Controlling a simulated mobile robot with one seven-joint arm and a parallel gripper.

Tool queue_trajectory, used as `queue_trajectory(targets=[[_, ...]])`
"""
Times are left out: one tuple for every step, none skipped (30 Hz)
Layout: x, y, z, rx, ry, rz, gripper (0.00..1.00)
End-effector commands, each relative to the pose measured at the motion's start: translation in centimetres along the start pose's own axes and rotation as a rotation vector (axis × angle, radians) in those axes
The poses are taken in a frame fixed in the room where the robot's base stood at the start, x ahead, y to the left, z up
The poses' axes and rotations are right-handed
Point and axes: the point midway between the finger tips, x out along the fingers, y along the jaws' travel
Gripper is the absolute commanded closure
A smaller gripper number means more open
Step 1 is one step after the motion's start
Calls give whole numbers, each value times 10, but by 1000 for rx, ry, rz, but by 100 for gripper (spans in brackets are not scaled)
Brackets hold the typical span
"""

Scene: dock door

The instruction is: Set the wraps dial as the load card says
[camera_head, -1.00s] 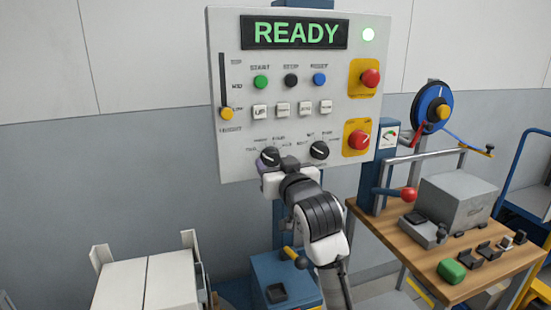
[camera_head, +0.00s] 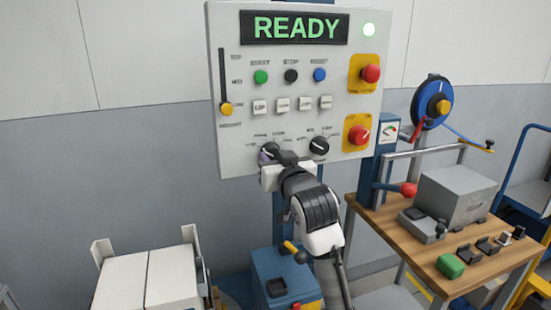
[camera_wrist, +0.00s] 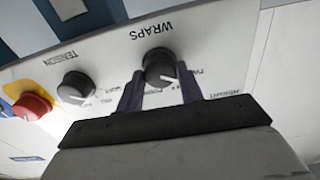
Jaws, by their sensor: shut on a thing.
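The wraps dial is a black round knob with a white pointer, low on the left of the control panel (camera_head: 230,130). In the wrist view the wraps dial (camera_wrist: 158,62) sits between my gripper's dark fingers (camera_wrist: 160,90), under upside-down "WRAPS" lettering. Its pointer is toward the lower right of that view; the small position labels are too blurred to read surely. In the head view my gripper (camera_head: 272,160) is at the dial and partly covers it. My gripper is shut on the dial. I cannot make out a load card.
The tension dial (camera_head: 319,145) is close beside the wraps dial, with a red knob (camera_head: 359,134) on yellow beyond. A slider (camera_head: 226,108) and several buttons are above. The display (camera_head: 294,28) reads READY. A wooden bench (camera_head: 440,280) stands at right.

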Motion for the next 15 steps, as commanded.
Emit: queue_trajectory(targets=[[0, -1, -1, 13, 0, -1, 86], [0, -1, -1, 23, 0, -1, 86], [0, -1, -1, 40, -1, -1, 86], [0, -1, -1, 55, -1, -1, 86], [0, -1, -1, 71, -1, -1, 86], [0, -1, -2, 94, -1, -2, 86], [0, -1, -2, 114, -1, -1, 86], [0, -1, -2, 136, -2, -1, 86], [0, -1, -2, 165, -2, -2, 86], [0, -1, -2, 189, -2, -2, 86], [0, -2, -2, 212, -3, -2, 86], [0, -1, -2, 246, -3, -2, 86], [0, -1, -2, 270, -3, -2, 86], [0, -2, -2, 295, -3, -3, 86], [0, -1, -2, 327, -3, -2, 86]])
